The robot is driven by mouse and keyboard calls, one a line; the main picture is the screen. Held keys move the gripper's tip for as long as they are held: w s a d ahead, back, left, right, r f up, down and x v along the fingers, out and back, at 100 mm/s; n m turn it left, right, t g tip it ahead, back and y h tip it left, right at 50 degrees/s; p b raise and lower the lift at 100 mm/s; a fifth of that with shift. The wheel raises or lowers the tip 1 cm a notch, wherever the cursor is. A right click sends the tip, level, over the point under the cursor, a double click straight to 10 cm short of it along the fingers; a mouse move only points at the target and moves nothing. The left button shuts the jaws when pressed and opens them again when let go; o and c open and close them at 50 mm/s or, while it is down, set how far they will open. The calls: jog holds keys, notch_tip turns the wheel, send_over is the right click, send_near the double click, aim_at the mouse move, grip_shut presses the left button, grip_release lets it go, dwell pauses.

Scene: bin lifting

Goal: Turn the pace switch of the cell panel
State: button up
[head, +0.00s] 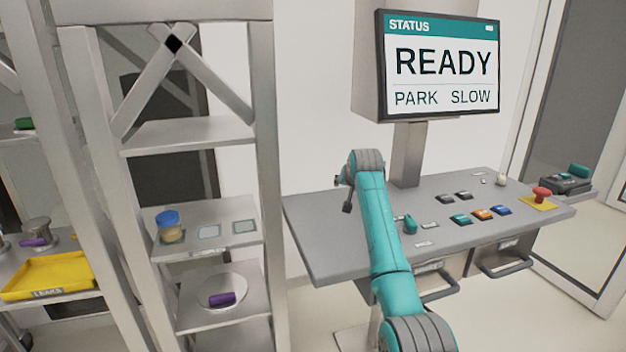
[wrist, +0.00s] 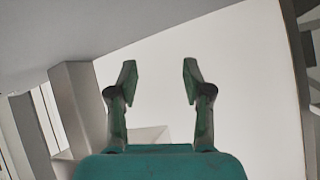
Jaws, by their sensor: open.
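The cell panel (head: 330,235) is a sloping grey console at the right of the head view. A teal knob (head: 410,224) stands on it just right of my arm, and a pale knob (head: 501,180) stands near its back right. Their labels are too small to read, so I cannot tell which is the pace switch. The status screen (head: 441,65) reads READY, PARK and SLOW. My gripper (head: 343,195) is over the panel's left part, apart from both knobs. In the wrist view its two fingers (wrist: 159,80) are spread with nothing between them.
A red mushroom button (head: 542,194) on a yellow plate is at the panel's right end. Teal, orange and blue buttons (head: 482,214) sit mid-panel. A metal rack (head: 265,180) stands to the left, with a blue-lidded jar (head: 169,226) on one shelf. Handles (head: 505,268) project below the panel front.

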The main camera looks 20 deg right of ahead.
jog(key=a+r+n+t, duration=0.1)
jog(key=a+r+t, duration=0.1)
jog(key=a, duration=0.3)
jog(key=s+a+r+n+t+y, duration=0.1)
jog(key=a+r+t, duration=0.1)
jog(key=a+t, duration=0.2)
jog(key=shift+s+a, duration=0.3)
jog(key=shift+a, duration=0.95)
